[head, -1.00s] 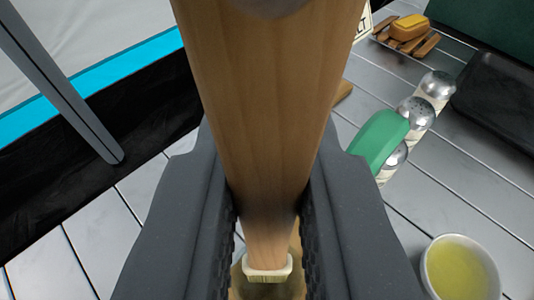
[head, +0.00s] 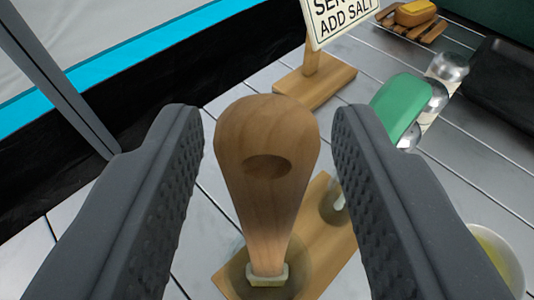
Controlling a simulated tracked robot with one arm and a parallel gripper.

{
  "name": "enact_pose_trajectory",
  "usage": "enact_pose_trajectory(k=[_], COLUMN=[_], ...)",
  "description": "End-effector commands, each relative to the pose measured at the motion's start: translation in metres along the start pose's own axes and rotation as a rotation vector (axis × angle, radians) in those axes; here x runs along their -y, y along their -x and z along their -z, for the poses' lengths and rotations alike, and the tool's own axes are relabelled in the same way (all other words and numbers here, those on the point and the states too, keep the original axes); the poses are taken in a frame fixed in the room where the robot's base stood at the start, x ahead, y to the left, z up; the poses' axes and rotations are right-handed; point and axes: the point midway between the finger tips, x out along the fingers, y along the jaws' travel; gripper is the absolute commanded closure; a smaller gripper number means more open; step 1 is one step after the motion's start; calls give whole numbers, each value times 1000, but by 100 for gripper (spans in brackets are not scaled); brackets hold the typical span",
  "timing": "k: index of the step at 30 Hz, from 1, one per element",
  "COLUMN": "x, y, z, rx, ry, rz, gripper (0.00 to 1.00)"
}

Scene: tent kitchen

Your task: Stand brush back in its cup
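The brush (head: 267,185) has a wide wooden handle with a dark oval hollow near its top and a pale collar at its lower end. It stands handle up, close to upright, with its lower end inside a round, see-through brownish cup (head: 304,262). The cup is on a wooden board (head: 318,205). The bristles are hidden below the collar. My gripper (head: 268,118) is open, with one finger on each side of the handle and a visible gap on both sides.
A second small round holder (head: 333,204) is on the board, close to my right finger. A sign on a wooden stand (head: 314,84) is behind. At right are a green object (head: 400,106), shakers (head: 447,68), and a bowl of yellow liquid (head: 492,262). Slats at left are clear.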

Motion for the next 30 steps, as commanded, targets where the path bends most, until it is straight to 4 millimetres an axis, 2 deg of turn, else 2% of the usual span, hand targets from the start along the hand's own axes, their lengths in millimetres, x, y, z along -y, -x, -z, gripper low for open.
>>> enact_pose_trajectory(k=[6,11,30], x=[0,0,0], y=[2,12,98], z=[0,1,1], rx=[0,0,-2], ry=[0,0,0], rz=[0,0,0], gripper=[60,60,60])
